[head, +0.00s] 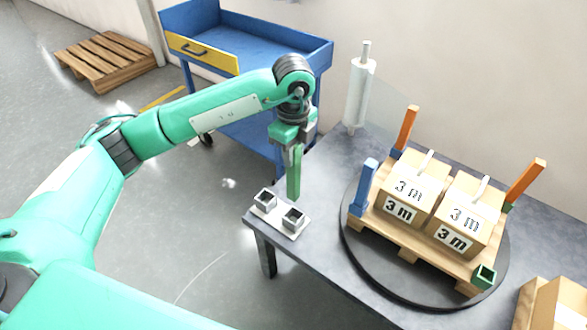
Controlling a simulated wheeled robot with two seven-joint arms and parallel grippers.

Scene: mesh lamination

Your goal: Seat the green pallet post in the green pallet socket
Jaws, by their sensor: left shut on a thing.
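My left gripper (291,134) is shut on the green pallet post (294,175). The post hangs upright below the gripper, above or just behind a white plate with two square holders (280,213) at the table's left corner. I cannot tell whether the post's lower end is clear of the holders. The green pallet socket (483,275) is at the front right corner of the pallet (408,238), open at the top and empty. It is well to the right of the post. My right gripper is not in view.
The pallet stands on a black round turntable (375,274) with two cartons (412,197), two orange posts (405,128) and a blue post (365,184) in its corners. A white film roll (360,90) stands behind. A blue cart (250,45) is behind my arm. Another carton (555,305) is at lower right.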

